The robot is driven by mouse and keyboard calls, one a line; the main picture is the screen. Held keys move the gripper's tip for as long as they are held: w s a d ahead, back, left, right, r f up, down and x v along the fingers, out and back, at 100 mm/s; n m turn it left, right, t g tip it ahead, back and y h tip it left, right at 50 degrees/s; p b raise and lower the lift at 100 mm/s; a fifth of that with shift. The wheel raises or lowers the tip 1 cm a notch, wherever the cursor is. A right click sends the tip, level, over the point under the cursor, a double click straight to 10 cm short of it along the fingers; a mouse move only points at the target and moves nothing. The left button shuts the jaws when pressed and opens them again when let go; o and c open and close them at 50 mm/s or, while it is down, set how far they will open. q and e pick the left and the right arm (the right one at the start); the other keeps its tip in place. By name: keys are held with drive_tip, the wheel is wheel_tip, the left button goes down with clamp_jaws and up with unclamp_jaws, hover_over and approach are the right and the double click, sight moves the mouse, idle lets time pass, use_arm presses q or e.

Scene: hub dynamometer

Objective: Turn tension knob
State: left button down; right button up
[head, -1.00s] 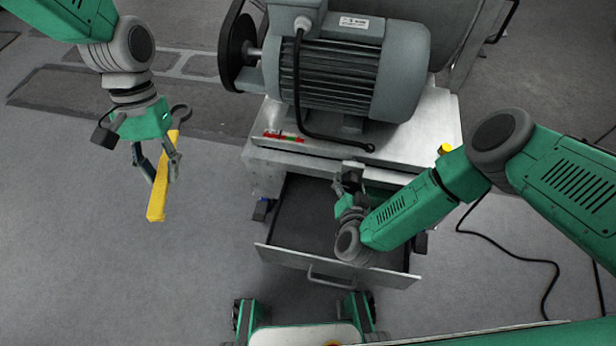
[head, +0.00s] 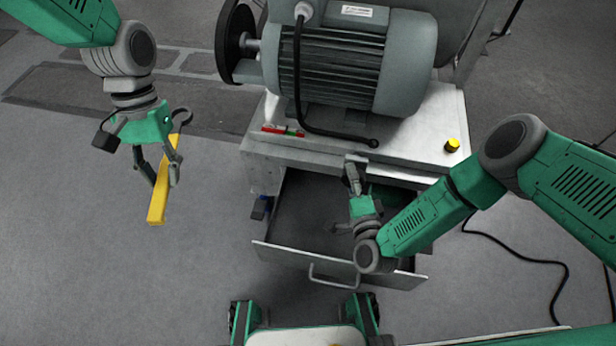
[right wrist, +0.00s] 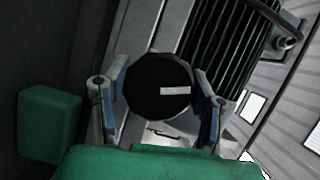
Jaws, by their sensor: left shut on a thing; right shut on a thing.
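The tension knob (right wrist: 157,88) is a round black knob with a white mark, facing my right wrist camera. My right gripper (head: 355,163) is at the front edge of the machine bench, above the open drawer. In the right wrist view its two fingers stand on either side of the knob, shut on it. The knob is not clearly visible in the head view. My left gripper (head: 158,168) is shut on a long yellow-handled tool (head: 158,200) with a grey ring end, held at the left, clear of the bench.
A grey motor (head: 345,65) with a black cable stands on the bench (head: 425,135). A yellow-topped button (head: 452,145) is at the right. The open drawer (head: 300,215) juts out below. Floor at left is clear.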

use_arm(q)
drive_tip(key=shift+f+b, duration=1.05)
drive_tip(key=shift+f, duration=0.25)
use_arm(e)
drive_tip(key=shift+s+f+m+t, duration=0.1)
drive_tip(key=shift+m+t, duration=0.1)
drive_tip(key=shift+m, duration=0.55)
drive_tip(key=shift+s+f+m+t, duration=0.1)
drive_tip(key=shift+m+t, duration=0.1)
drive_tip(key=shift+m, duration=0.55)
use_arm(q)
drive_tip(key=shift+f, duration=0.1)
use_arm(e)
drive_tip(key=shift+d, duration=0.1)
drive_tip(key=o, duration=1.1)
drive_tip(key=shift+o, duration=0.3)
drive_tip(key=shift+w, duration=0.1)
drive_tip(key=shift+r, duration=0.1)
drive_tip(key=s+d, duration=0.1)
drive_tip(key=s, duration=1.1)
drive_tip(key=shift+d+f, duration=0.15)
drive_tip(key=shift+f, duration=0.25)
drive_tip(key=shift+w, duration=0.1)
